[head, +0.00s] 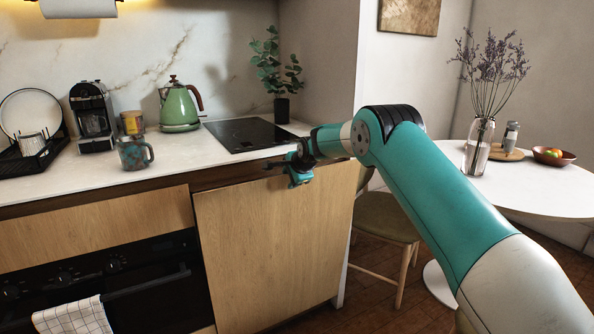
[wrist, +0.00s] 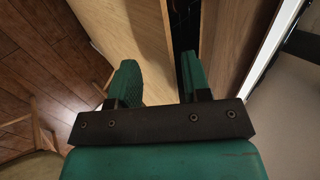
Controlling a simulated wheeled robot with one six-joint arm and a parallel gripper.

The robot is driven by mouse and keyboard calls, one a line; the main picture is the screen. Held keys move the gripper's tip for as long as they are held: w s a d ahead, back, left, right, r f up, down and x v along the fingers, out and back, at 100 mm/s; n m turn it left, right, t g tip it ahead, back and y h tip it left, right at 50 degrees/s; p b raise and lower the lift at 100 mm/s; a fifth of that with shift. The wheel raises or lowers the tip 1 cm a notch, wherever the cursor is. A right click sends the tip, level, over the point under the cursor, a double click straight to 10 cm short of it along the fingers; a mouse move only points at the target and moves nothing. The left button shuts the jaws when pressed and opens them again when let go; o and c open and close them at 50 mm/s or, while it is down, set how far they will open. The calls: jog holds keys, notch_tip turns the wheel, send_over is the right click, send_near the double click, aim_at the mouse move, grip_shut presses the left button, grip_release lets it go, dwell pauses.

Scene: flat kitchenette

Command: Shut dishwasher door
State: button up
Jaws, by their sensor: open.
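The dishwasher door (head: 275,255) is the wood-fronted panel below the counter, right of the oven. Its top leans out a little from the cabinet, with a dark gap behind it, so it stands slightly open. My gripper (head: 284,172) is at the door's upper edge, right of its middle. In the wrist view, my gripper (wrist: 159,58) has its two green fingers apart, with a wood panel (wrist: 145,30) and a dark gap showing between and beyond them. I cannot tell whether either finger touches the door. No handle is visible.
The counter (head: 120,182) carries a mug (head: 135,153), a green kettle (head: 179,108) and a black cooktop (head: 250,134). The oven (head: 100,285) with a towel is left of the door. A chair (head: 385,220) and round white table (head: 525,190) stand to the right.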

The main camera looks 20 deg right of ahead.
jog(key=v, duration=1.7)
